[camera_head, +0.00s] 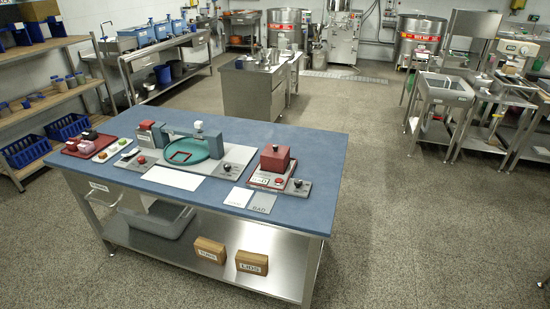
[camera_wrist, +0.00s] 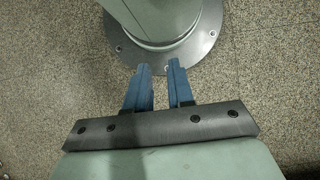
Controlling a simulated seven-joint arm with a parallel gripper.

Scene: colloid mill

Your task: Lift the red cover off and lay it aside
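A dark red, box-shaped cover (camera_head: 277,158) with a small knob on top sits on the right-hand device on the blue-topped table (camera_head: 320,150) in the head view. It rests over a red base plate (camera_head: 264,180) with a white label and a red button on its front. My gripper (camera_wrist: 159,70) shows only in the wrist view. Its two blue fingers are apart with nothing between them, above the speckled floor and a round metal base. The cover is not in the wrist view.
A teal round dish (camera_head: 185,149) and grey plate are left of the device. A white card (camera_head: 238,197) and grey card (camera_head: 261,203) lie in front. A red tray (camera_head: 89,144) is at the far left. The table's right end is clear.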

